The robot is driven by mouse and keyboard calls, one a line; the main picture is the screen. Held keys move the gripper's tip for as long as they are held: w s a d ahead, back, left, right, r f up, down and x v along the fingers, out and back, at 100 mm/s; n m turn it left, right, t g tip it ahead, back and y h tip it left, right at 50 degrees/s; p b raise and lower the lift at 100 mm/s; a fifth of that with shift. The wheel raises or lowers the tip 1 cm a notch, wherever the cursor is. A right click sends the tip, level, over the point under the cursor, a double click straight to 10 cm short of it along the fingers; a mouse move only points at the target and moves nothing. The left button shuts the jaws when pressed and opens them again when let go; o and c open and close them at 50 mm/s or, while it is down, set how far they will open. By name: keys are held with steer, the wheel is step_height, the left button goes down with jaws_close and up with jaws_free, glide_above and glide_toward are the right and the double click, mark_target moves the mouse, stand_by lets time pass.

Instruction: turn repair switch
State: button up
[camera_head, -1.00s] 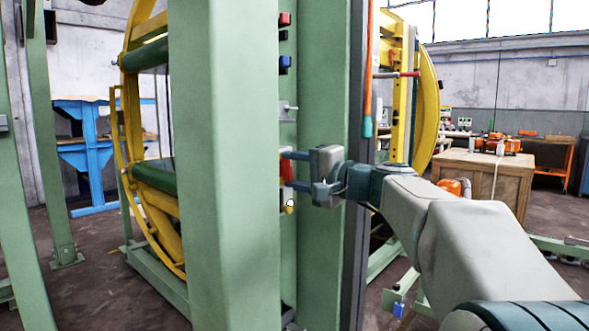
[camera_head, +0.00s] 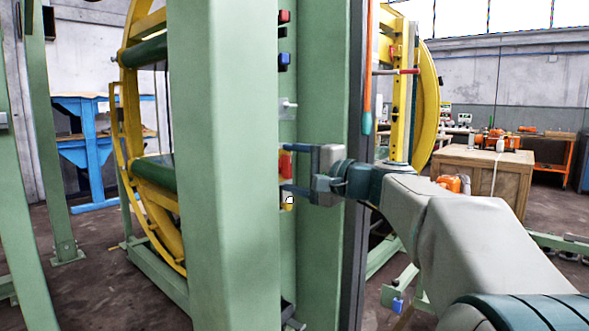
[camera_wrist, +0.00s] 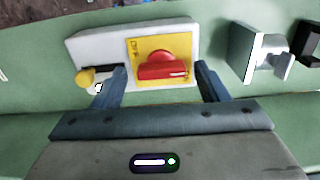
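The switch with a red handle (camera_wrist: 163,71) sits on a yellow plate (camera_wrist: 146,46) on a light grey box (camera_wrist: 100,46). The handle lies crosswise in the wrist view. The red handle also shows side-on in the head view (camera_head: 285,163). My gripper (camera_head: 284,168) is open, one finger above and one below the handle. In the wrist view the fingers of my gripper (camera_wrist: 160,70) stand left and right of the handle, with gaps on both sides. Nothing is held. I cannot tell how deep the fingertips reach.
A yellow knob (camera_wrist: 86,77) is close to the left finger in the wrist view. A metal latch-like part (camera_wrist: 262,52) lies right of the box. Green posts (camera_head: 222,160) and an orange-and-teal rod (camera_head: 367,70) stand close to my arm.

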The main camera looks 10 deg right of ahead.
steer(key=shift+s+d, duration=0.1)
steer(key=p+v, duration=0.2)
steer(key=v, duration=1.1)
steer(key=shift+s+d, duration=0.2)
steer(key=shift+s, duration=0.1)
